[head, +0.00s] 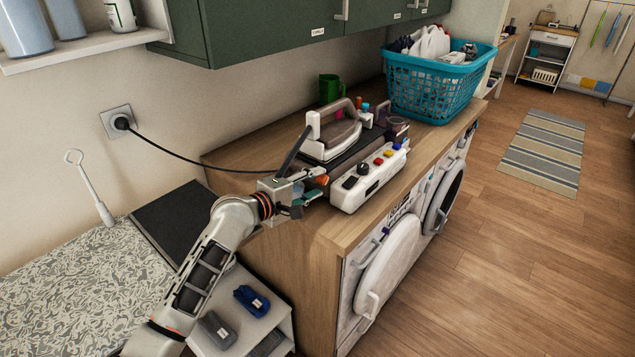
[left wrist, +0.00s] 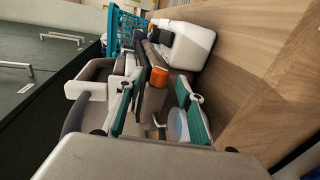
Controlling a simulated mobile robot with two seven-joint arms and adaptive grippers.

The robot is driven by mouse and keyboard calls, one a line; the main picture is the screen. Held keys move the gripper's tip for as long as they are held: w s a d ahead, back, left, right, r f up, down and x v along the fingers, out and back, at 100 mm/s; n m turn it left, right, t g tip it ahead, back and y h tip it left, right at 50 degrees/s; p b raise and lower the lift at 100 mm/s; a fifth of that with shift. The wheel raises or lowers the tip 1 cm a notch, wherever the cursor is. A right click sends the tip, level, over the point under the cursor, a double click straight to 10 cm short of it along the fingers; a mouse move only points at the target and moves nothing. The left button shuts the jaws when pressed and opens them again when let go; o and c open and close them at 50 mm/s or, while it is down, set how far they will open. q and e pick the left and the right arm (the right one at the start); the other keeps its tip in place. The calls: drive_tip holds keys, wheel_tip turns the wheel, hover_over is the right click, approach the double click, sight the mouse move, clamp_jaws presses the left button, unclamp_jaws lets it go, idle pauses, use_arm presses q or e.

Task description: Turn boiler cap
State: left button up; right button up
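The boiler unit (head: 350,193) with its white front panel, coloured buttons and black knob stands on the wooden counter. A white and grey iron (head: 331,137) rests on top of it. A small orange cap (head: 321,181) is at the unit's near left end and also shows in the left wrist view (left wrist: 159,76). My left gripper (head: 311,187) reaches in at that end. In the left wrist view its teal fingers (left wrist: 158,103) are spread apart, with the orange cap beyond and between them, seemingly untouched. My right gripper is not in view.
A teal laundry basket (head: 438,84) with bottles stands farther along the counter (head: 350,228). A black cord (head: 200,158) runs to the wall socket. Green cabinets (head: 270,30) hang above; washing machines (head: 390,265) are below.

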use_arm(q)
drive_tip(key=shift+x, duration=0.75)
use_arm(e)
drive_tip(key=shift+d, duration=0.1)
use_arm(q)
clamp_jaws()
drive_tip(key=shift+f+b, duration=0.15)
drive_tip(key=shift+b, duration=0.25)
drive_tip(key=b, duration=0.1)
drive_tip(key=t+h+b, duration=0.1)
drive_tip(key=b, duration=0.1)
drive_tip(key=shift+f+t, duration=0.25)
drive_tip(key=shift+t, duration=0.05)
drive_tip(key=shift+b, duration=0.8)
drive_tip(key=t+h+b, duration=0.1)
drive_tip(key=b, duration=0.5)
drive_tip(key=shift+f+t, duration=0.1)
drive_tip(key=shift+t, duration=0.2)
drive_tip(key=shift+h, duration=0.3)
drive_tip(key=shift+r, duration=0.25)
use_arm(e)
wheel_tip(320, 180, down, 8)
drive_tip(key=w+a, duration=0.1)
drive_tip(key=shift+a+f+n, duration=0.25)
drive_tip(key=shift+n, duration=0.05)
